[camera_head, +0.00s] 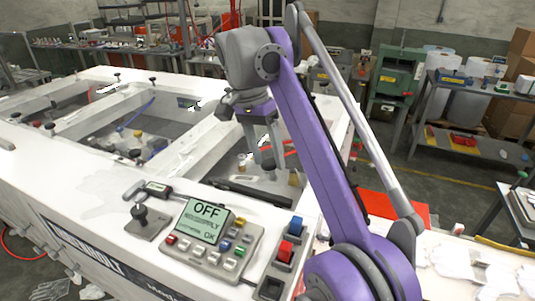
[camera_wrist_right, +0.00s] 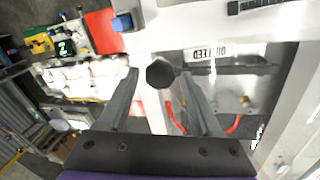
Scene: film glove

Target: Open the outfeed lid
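My right gripper (camera_head: 264,160) hangs fingers-down over the right end of the white machine. In the right wrist view, its two fingers (camera_wrist_right: 158,80) are spread apart. A dark, round-looking knob (camera_wrist_right: 160,74) shows between the fingertips, with a gap on both sides; I cannot tell its height relative to them. Beside it is a clear, framed lid area (camera_wrist_right: 235,80) with a small label plate (camera_wrist_right: 208,53), whose text appears inverted. I cannot read it surely as the outfeed label. In the head view the gripper partly hides this area. My left gripper is in neither view.
A control panel (camera_head: 208,238) reading OFF stands on the machine's front ledge, with red and blue switches (camera_head: 288,248) beside it. A dark bar (camera_head: 248,193) lies between panel and gripper. A red sheet (camera_head: 395,208) and white items lie to the right.

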